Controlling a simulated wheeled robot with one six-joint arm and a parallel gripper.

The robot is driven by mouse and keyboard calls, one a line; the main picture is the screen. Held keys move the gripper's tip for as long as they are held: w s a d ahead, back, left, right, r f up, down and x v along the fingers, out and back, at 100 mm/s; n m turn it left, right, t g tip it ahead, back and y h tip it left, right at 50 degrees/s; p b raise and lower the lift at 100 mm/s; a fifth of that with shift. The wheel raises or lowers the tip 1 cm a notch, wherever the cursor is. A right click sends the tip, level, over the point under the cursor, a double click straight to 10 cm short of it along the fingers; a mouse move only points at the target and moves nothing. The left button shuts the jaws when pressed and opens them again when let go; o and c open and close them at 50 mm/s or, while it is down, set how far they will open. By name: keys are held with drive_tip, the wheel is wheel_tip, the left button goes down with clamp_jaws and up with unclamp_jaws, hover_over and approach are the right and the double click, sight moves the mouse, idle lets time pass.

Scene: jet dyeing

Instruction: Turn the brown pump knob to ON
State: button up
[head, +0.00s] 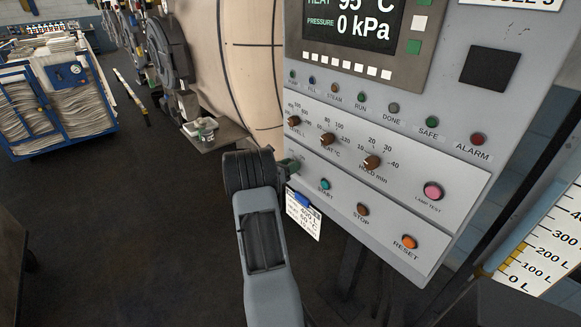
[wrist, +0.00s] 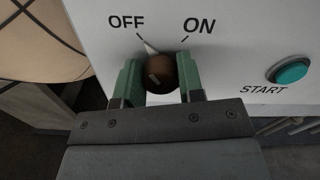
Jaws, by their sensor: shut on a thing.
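The brown pump knob (wrist: 161,75) is on the pale panel between the printed words OFF and ON. Its white pointer leans up and left, toward the OFF mark. My gripper (wrist: 160,78) has one green finger on each side of the knob and is shut on it. In the head view my gripper (head: 288,165) is against the panel's lower left edge, and the knob is hidden behind it.
The teal START button (wrist: 287,71) is right of the knob. The control panel (head: 400,200) also carries the brown STOP (head: 362,209) and orange RESET (head: 409,242) buttons. A white card (head: 303,216) hangs just below my gripper.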

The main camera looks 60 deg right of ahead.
drive_tip(key=m+b, duration=0.1)
drive_tip(key=b, duration=0.1)
drive_tip(key=m+b, duration=0.2)
drive_tip(key=b, duration=0.1)
drive_tip(key=shift+f+m, duration=0.3)
drive_tip(key=shift+f, duration=0.05)
drive_tip(key=m+b, duration=0.4)
drive_tip(key=b, duration=0.3)
drive_tip(key=shift+s+f+m, duration=0.1)
drive_tip(key=shift+s+m, duration=0.05)
drive_tip(key=shift+m, duration=0.15)
drive_tip(key=m+b, duration=0.4)
drive_tip(key=b, duration=0.2)
drive_tip(key=shift+r+m+b, duration=0.25)
drive_tip(key=shift+m+b, duration=0.35)
drive_tip(key=shift+b, duration=0.3)
drive_tip(key=shift+s, duration=0.1)
drive_tip(key=o, duration=0.9)
drive_tip(key=shift+r, duration=0.1)
